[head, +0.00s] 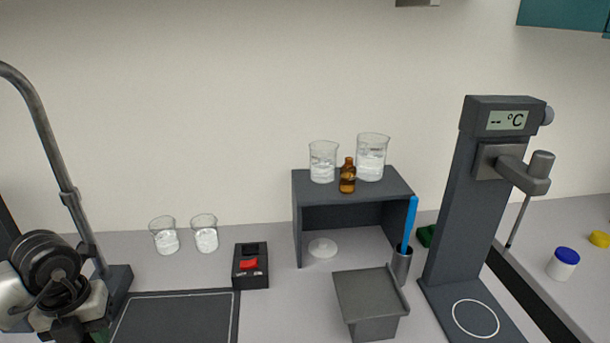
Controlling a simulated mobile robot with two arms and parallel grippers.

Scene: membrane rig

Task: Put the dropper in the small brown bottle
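The small brown bottle (348,177) stands upright on top of the dark grey shelf box, near its front edge. Its narrow neck points up. A slim blue stick (409,222) stands, slightly tilted, in a small grey cup (402,264) right of the shelf box. I cannot tell whether this stick is the dropper; no other dropper is clear. A black and white mass at the lower left seems to be the end of my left arm (62,290), far from the bottle. Its fingers cannot be made out. My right gripper is out of view.
Two beakers (371,160) stand behind the bottle on the shelf box (297,228). A grey bin (371,293) stands in front. A temperature stand (452,205) rises at right. Two beakers (205,235) and a red-switch box (250,266) are at left, by a dark mat (175,322).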

